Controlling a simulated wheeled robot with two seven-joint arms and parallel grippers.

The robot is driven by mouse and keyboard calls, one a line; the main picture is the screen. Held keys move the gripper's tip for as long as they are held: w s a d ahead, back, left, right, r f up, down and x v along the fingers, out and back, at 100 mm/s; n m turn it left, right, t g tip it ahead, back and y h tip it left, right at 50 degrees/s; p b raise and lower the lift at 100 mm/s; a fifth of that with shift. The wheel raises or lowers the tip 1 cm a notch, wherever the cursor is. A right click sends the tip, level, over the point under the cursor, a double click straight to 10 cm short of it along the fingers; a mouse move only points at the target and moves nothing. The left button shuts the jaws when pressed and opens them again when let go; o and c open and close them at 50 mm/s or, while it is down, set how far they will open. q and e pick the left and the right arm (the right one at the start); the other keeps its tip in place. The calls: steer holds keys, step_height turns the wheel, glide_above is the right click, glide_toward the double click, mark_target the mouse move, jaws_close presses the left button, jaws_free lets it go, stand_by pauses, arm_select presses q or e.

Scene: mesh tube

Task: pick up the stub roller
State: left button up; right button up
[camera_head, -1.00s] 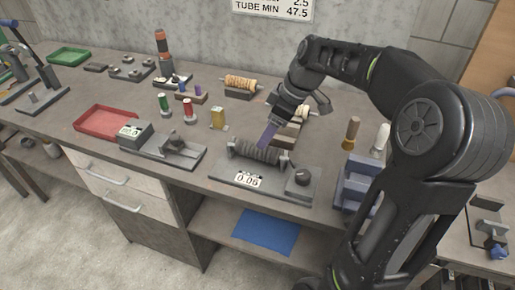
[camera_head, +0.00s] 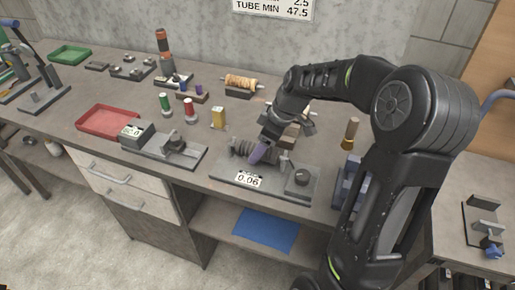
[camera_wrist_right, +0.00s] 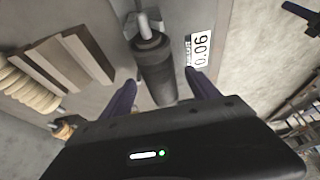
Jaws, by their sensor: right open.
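A dark grey cylinder, apparently the stub roller (camera_head: 240,148), lies in a grey bench fixture (camera_head: 273,187) with a 0.06 label. My right gripper (camera_head: 258,153) is over it and hides part of it. In the right wrist view the roller (camera_wrist_right: 157,75) lies between the purple fingers of my right gripper (camera_wrist_right: 161,82). The fingers are spread, one on each side, with gaps visible; I cannot tell whether either touches it. My left gripper is not in view.
Another grey fixture (camera_head: 160,147) and a red tray (camera_head: 107,121) are to the left. A tan ribbed roller (camera_head: 241,81) is behind.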

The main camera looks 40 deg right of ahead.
steer(key=shift+w+a+f, duration=0.1)
steer(key=shift+w+f, duration=0.05)
steer(key=shift+f, duration=0.3)
steer(key=shift+c, duration=0.5)
jaws_close()
stand_by(0.3)
